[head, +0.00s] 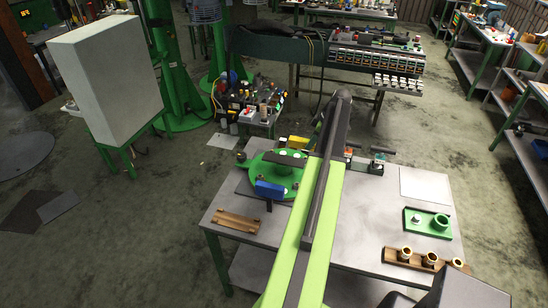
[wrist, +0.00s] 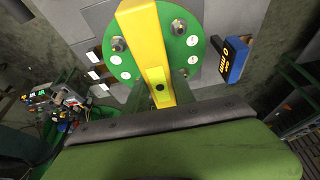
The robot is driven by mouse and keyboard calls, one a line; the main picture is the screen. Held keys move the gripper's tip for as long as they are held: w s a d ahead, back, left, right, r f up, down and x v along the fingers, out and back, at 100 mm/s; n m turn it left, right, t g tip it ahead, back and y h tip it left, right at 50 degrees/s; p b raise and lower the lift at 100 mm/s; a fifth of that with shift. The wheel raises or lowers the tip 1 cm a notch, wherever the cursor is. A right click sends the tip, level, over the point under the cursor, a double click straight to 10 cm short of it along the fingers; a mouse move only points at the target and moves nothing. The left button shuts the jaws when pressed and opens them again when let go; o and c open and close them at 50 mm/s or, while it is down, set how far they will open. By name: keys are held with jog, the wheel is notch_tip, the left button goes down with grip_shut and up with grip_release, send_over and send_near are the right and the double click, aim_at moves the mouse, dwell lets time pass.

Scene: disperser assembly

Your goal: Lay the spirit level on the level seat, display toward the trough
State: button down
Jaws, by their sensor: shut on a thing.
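A yellow bar (wrist: 150,50) with a dark round spot, which I take for the spirit level, crosses the green disc (wrist: 188,50) in the wrist view. A yellow piece also shows beside my arm in the head view (head: 298,143). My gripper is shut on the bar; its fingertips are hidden. A blue block (wrist: 234,60) with a lit display stands beside the disc, apart from the bar; it also shows in the head view (head: 270,189). I cannot make out the level seat or tell which part is the trough. A dark-edged green part fills the bottom of the wrist view.
The disc sits on the left part of a grey worktable (head: 350,225). A wooden rack (head: 236,221) lies at its left front. A green tray (head: 427,222) and a wooden holder with brass rings (head: 425,260) lie at the right. The tabletop right of my arm has free room.

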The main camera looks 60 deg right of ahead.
jog(key=shift+w, duration=0.1)
jog(key=shift+w+a, duration=0.1)
jog(key=shift+w, duration=0.05)
jog(key=w+f+b, duration=0.2)
jog(key=w, duration=0.1)
jog(key=w+f+b, duration=0.2)
jog(key=w, duration=0.2)
jog(key=w+a+f+b, duration=0.1)
jog(key=w+f+b, duration=0.2)
jog(key=w, duration=0.1)
jog(key=shift+w, duration=0.45)
notch_tip(320, 180, down, 4)
jog(key=b, duration=0.4)
jog(key=shift+f, duration=0.2)
jog(key=shift+r, duration=0.25)
jog(key=shift+f, duration=0.15)
jog(key=c, duration=1.1)
grip_release()
jog(key=shift+o, duration=0.2)
